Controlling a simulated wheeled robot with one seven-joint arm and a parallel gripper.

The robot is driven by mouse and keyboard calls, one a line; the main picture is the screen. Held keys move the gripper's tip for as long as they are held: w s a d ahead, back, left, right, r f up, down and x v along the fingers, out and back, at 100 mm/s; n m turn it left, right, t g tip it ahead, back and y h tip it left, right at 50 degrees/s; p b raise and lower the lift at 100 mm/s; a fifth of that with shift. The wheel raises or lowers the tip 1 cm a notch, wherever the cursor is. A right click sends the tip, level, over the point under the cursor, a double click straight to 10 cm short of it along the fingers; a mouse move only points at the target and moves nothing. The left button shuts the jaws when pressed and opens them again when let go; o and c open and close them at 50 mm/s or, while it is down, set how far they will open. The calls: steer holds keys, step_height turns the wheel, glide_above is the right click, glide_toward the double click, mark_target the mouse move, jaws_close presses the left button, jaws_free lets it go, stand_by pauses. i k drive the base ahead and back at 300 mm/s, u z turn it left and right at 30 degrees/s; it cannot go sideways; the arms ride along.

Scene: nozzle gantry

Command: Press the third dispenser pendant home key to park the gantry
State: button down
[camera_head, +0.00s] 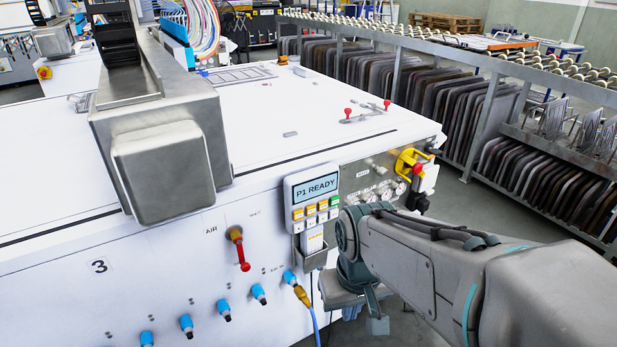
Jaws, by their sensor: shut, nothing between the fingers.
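The third dispenser is the large white cabinet (60,238) with a "3" label (99,267) on its front. Its pendant (312,190) hangs on the front face, and its screen reads "P1 READY". Below the screen are two rows of small keys (316,212), several orange, one green at the upper right, others pale. Their markings are too small to read, so I cannot tell which is the home key. My arm comes in from the right. My gripper (377,322) appears small below the arm's bend, shut and empty, low and right of the pendant, apart from the keys. The arm partly hides it.
A grey metal gantry head (166,165) overhangs the cabinet at left. A red-handled air valve (239,250) and blue fittings (258,293) project from the front. A roller rack (480,75) stands behind, across clear floor.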

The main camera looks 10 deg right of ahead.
mark_target(334, 202)
steer(key=u, duration=1.9)
steer(key=k, duration=0.35)
steer(key=z, duration=2.95)
